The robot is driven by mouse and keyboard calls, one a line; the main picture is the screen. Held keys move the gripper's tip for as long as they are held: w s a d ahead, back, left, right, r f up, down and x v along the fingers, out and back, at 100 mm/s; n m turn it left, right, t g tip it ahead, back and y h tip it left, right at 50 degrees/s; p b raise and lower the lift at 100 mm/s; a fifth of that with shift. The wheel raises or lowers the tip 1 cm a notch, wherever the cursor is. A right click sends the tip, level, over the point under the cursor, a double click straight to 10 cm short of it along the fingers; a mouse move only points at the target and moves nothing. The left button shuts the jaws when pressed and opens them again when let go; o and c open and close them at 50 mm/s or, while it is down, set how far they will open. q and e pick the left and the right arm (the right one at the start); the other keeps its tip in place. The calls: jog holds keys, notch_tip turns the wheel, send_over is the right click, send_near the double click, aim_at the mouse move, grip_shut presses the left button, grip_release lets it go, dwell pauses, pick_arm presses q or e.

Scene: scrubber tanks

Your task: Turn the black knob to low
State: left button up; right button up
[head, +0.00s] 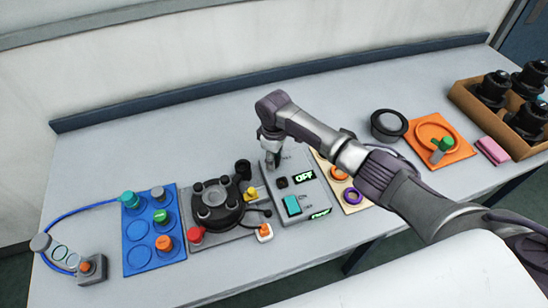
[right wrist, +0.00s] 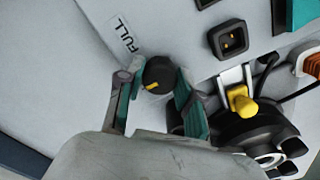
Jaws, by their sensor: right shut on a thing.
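The black knob (right wrist: 160,72) is round with a yellow pointer mark, which lies toward its lower edge in the right wrist view. It sits on a grey control panel (head: 291,206) near a printed FULL label (right wrist: 125,35). The pointer does not point at FULL. My right gripper (right wrist: 154,88) is shut on the knob, with one finger on each side. In the head view the right gripper (head: 273,163) reaches down onto the panel's far end and hides the knob. No low label can be read. My left gripper is out of view.
The panel carries a lit OFF display (head: 304,178), a black socket (right wrist: 231,40) and a teal switch (head: 292,205). A black round device (head: 217,203) with a yellow clip stands to the left, beside a blue board (head: 140,255). An orange board (head: 456,151) and cardboard box (head: 466,96) are right.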

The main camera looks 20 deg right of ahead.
dwell(0.4)
jog(key=o, duration=1.2)
jog(key=shift+c, duration=0.2)
notch_tip(320, 180, up, 12)
